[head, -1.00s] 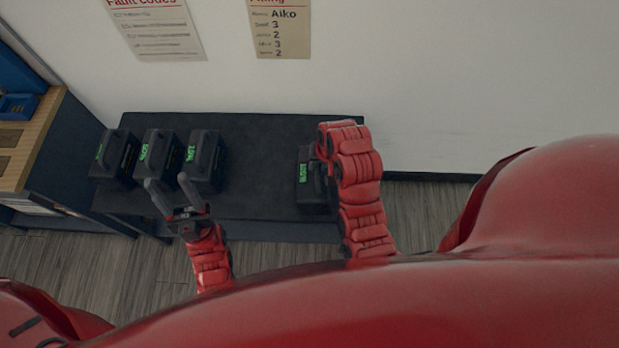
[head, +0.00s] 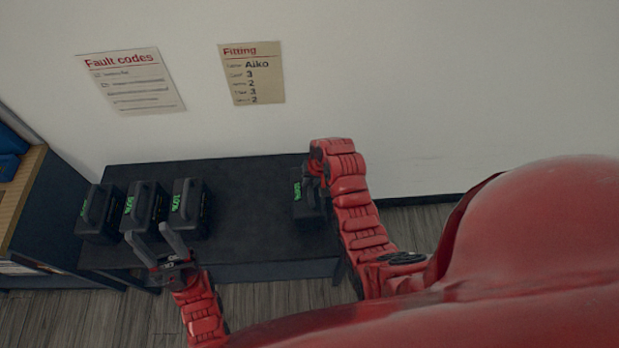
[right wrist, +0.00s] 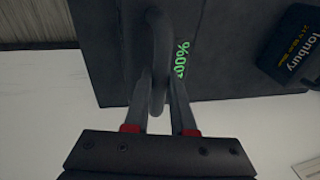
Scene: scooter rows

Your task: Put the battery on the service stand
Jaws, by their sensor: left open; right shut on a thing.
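A dark battery (head: 309,212) with a green readout that appears to say 100% is at the right end of the dark table. Three other dark batteries with green readouts stand at the table's left: a left one (head: 98,215), a middle one (head: 146,207) and a right one (head: 189,208). My left gripper (head: 152,238) is open and empty in front of them. I cannot make out a service stand.
The dark table (head: 250,215) has a clear middle. A wall behind carries a "Fault codes" sheet (head: 132,82) and a "Fitting" sheet (head: 252,74) naming Aiko. A wood-topped cabinet (head: 28,185) stands at far left. Wood floor (head: 290,305) shows in front.

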